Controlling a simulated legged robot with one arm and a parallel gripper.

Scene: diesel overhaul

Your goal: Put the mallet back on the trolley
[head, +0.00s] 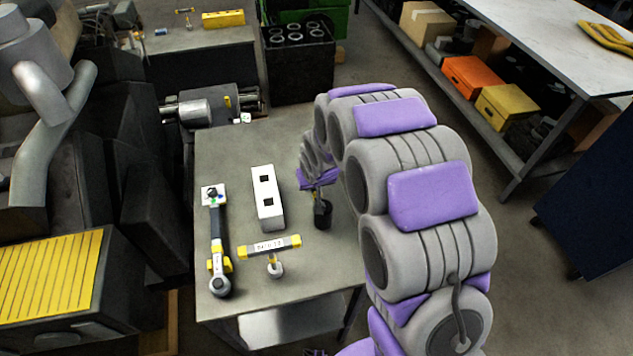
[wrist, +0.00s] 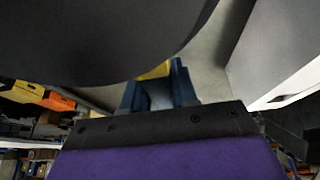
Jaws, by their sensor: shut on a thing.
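The mallet shows in the head view as a dark, round head (head: 323,214) just below my gripper (head: 318,184), over the right part of the grey trolley top (head: 215,155). I cannot tell whether it touches the top. In the wrist view the mallet's large dark head (wrist: 100,40) fills the upper left. A bit of yellow, likely its handle, shows between the blue fingers of my gripper (wrist: 157,88). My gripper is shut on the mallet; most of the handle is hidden.
On the trolley lie a torque wrench (head: 217,245), a white block with two square holes (head: 267,198) and a yellow-handled T-shaped tool (head: 270,247). The engine (head: 60,180) stands to the left. A black crate (head: 298,65) is behind, and a workbench (head: 530,45) at right.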

